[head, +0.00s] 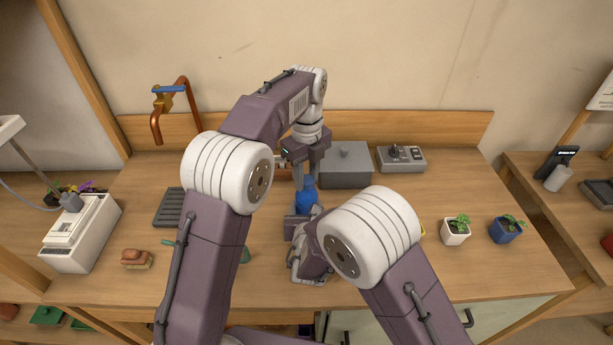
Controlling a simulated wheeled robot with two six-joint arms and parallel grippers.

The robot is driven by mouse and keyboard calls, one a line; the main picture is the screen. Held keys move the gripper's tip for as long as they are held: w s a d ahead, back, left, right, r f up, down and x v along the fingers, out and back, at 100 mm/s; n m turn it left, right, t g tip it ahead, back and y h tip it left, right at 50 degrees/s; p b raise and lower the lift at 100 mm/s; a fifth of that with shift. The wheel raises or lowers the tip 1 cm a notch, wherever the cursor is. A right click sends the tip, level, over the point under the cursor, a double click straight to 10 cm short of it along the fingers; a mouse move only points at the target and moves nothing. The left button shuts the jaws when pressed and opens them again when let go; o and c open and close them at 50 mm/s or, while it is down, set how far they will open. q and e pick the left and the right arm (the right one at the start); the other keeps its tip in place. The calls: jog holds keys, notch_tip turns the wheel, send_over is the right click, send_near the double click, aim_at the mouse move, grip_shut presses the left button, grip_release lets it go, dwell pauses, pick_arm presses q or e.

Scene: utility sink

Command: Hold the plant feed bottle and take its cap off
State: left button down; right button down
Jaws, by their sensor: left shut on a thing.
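The blue plant feed bottle (306,200) stands upright near the middle of the counter. My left gripper (305,177) points straight down from above at the top of the bottle. It is shut on the cap, which its fingers mostly hide. My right gripper (298,226) is low, at the near side of the bottle's lower body. Its own wrist and the bottle hide much of its fingers, so I cannot tell whether it grips.
A grey box (345,166) and a grey switch unit (401,158) stand behind. Potted plants, one white (455,233) and one blue (506,231), are at right. A brush (136,259), dark rack (169,207) and white device (79,236) are at left.

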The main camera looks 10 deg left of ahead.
pick_arm(q)
jog(key=n, duration=0.6)
jog(key=shift+n, duration=0.4)
jog(key=n, duration=0.6)
jog(key=shift+n, duration=0.3)
jog(key=n, duration=0.6)
jog(key=shift+n, duration=0.4)
jog(key=n, duration=0.6)
jog(key=shift+r, duration=0.1)
jog(key=n, duration=2.4)
jog(key=shift+a+n, duration=0.1)
jog(key=shift+n, duration=0.3)
